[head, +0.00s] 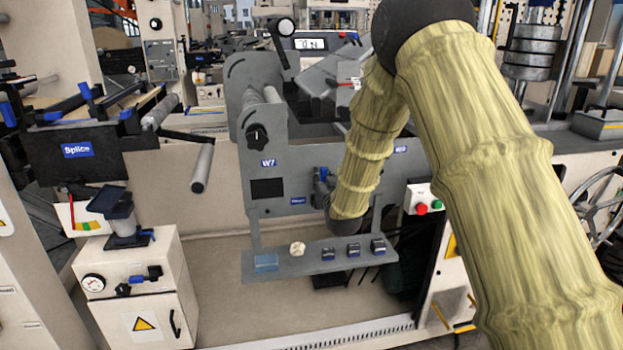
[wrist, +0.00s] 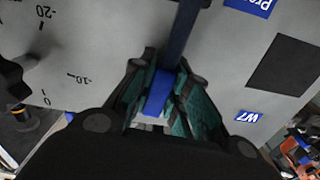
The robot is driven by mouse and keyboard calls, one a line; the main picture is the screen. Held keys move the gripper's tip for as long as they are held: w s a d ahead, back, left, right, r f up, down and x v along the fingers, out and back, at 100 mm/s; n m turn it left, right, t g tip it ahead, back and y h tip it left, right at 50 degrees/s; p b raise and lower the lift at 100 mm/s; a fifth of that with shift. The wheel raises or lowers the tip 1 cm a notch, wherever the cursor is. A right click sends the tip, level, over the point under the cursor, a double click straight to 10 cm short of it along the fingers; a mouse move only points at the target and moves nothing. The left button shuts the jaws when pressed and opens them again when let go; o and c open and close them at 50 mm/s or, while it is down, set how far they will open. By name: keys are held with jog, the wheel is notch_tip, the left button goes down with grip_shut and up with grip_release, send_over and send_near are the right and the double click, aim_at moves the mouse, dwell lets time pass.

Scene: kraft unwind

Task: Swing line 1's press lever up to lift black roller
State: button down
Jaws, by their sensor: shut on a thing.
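The press lever (wrist: 183,30) shows in the wrist view as a dark bar with a blue grip (wrist: 160,88) at its near end. My gripper (wrist: 165,80) is shut on that blue grip, its teal-padded fingers on both sides of it. Behind the lever is a grey panel (wrist: 100,40) with a printed scale marked 0, -10 and -20. In the head view, my arm hides most of my gripper in front of the W7 machine panel (head: 268,215), close to its Press label (head: 297,201). I cannot make out the black roller for certain.
A shelf (head: 300,266) with small blocks juts out below the panel. A red and green button box (head: 422,199) is at its right. A grey roller (head: 203,168) sticks out at left, above a cream cabinet (head: 140,290). A handwheel (head: 600,195) stands far right.

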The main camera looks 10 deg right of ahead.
dwell(0.3)
jog(key=c, duration=1.4)
grip_release()
jog(key=shift+a, duration=0.1)
jog(key=shift+o, duration=0.2)
jog(key=shift+s, duration=0.1)
jog(key=s, duration=1.2)
jog(key=shift+a, duration=0.2)
jog(key=shift+f, duration=0.15)
